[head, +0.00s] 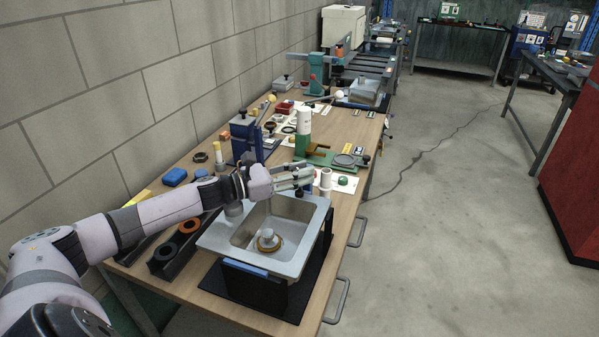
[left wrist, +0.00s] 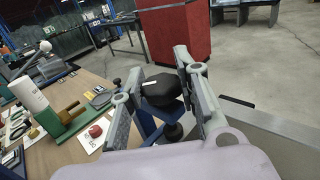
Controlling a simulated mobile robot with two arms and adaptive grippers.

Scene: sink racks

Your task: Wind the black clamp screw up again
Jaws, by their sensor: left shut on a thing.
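My left gripper (head: 304,177) reaches over the far rim of the steel sink (head: 215,240). In the left wrist view its two fingers (left wrist: 158,66) stand on either side of the black clamp screw's head (left wrist: 161,90), which has a small white mark. The gripper is shut on this head. A blue clamp body (left wrist: 149,128) shows below it, partly hidden by the fingers. In the head view the gripper hides most of the clamp at the sink's far rim. My right gripper is not in view.
A drain fitting (head: 267,240) stands in the basin. Left of the sink a dark rail (head: 150,272) holds a black and an orange ring.

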